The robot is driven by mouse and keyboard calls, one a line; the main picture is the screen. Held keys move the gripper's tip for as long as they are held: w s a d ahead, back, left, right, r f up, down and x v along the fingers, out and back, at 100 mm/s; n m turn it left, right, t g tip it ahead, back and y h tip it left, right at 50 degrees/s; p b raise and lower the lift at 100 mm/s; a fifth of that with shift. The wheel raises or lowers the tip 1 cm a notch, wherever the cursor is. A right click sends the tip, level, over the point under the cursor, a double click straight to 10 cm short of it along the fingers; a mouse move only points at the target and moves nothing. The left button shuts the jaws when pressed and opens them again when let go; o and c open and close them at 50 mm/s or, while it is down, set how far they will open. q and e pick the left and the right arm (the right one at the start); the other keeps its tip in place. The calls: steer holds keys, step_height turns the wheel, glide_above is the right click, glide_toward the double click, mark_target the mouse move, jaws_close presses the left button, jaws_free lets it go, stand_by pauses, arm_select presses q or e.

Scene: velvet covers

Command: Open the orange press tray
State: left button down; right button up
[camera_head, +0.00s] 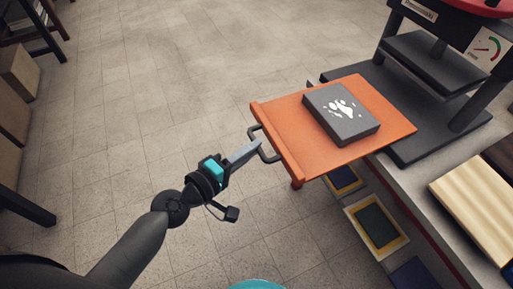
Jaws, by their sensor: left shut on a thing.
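The orange press tray (285,115) sticks out from the black press (405,130) at the right, over the floor. A dark grey block (345,128) with white marks on top lies on the tray. A dark handle (270,156) is fixed to the tray's left front edge. My left gripper (256,148) reaches in from the lower left and is shut on this handle. Its fingertips are thin and grey, and the exact contact is small in view. My right gripper is not in view.
The press stands on a grey counter (408,190). A light wooden board (470,195) lies on the counter at the right. Coloured framed panels (376,226) show below the tray at the counter's side. Boxes (20,75) stand at the far left. The tiled floor between is clear.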

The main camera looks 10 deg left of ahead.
arm_select(q)
steer(key=shift+s+a, duration=0.1)
steer(key=shift+a, duration=0.05)
steer(key=c, duration=0.8)
jaws_free()
steer(key=shift+c, duration=0.2)
steer(key=b+v, duration=0.7)
steer(key=v, duration=0.8)
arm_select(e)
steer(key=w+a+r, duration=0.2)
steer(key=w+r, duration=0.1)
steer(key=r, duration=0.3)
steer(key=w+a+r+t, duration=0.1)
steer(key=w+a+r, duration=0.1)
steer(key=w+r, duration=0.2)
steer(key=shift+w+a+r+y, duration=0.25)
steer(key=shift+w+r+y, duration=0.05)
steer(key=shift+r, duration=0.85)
